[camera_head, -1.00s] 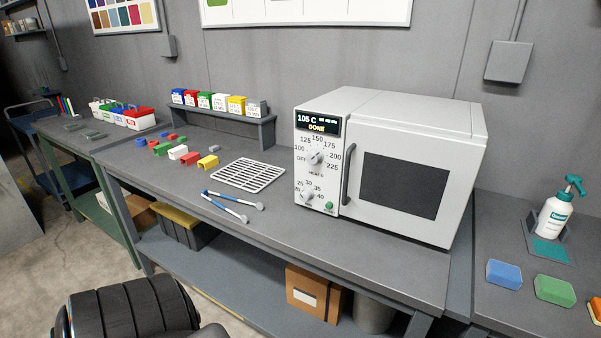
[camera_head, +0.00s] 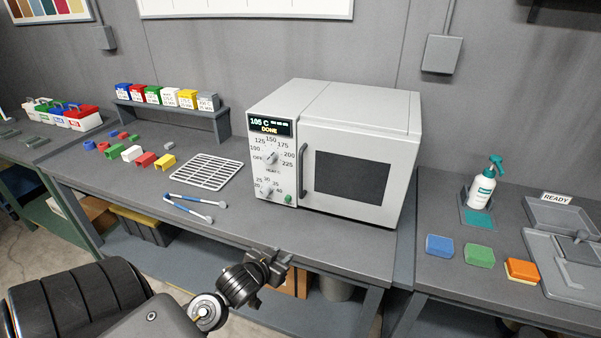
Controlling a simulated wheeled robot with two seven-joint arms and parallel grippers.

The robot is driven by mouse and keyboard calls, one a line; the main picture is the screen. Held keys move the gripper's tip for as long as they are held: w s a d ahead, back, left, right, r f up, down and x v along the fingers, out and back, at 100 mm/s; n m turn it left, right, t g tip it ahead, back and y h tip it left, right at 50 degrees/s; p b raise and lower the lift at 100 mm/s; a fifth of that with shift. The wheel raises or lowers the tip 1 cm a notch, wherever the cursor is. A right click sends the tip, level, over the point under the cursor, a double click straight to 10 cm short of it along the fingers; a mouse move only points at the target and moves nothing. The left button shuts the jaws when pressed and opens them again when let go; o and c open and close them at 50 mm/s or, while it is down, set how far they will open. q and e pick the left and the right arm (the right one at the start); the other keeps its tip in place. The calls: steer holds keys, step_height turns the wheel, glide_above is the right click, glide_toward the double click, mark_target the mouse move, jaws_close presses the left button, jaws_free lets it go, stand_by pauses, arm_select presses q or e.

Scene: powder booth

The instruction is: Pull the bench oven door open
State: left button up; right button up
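The white bench oven (camera_head: 258,190) stands on the grey bench, and its display reads 105 C and DONE. Its door (camera_head: 350,208), with a dark window, is closed flush with the front. The dark vertical door handle (camera_head: 304,174) is on the door's left edge, beside the control panel. My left gripper (camera_head: 278,264) is in front of the bench edge, below and nearer than the handle and apart from it. It is small and dark, so its finger gap is unclear. My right gripper is out of view.
A white wire rack (camera_head: 209,171) and blue-handled tongs (camera_head: 190,207) lie left of the oven. A spray bottle (camera_head: 482,188) and several sponges stand on the right bench. Bare bench top lies in front of the oven door.

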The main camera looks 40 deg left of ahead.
mark_target(300, 174)
arm_select(q)
steer(key=w+a+r+t, duration=0.2)
steer(key=w+r+t, duration=0.1)
steer(key=r, duration=0.6)
steer(key=w+a+r+t, duration=0.2)
steer(key=r, duration=0.6)
steer(key=shift+t, duration=0.3)
steer(key=w+p, duration=0.1)
steer(key=w, duration=0.2)
steer(key=w+a+p, duration=0.1)
steer(key=w, duration=0.3)
steer(key=w+p, duration=0.1)
steer(key=w, duration=0.3)
steer(key=shift+a+r+p, duration=0.25)
steer(key=shift+a+p, duration=0.15)
steer(key=shift+s, duration=0.1)
jaws_close()
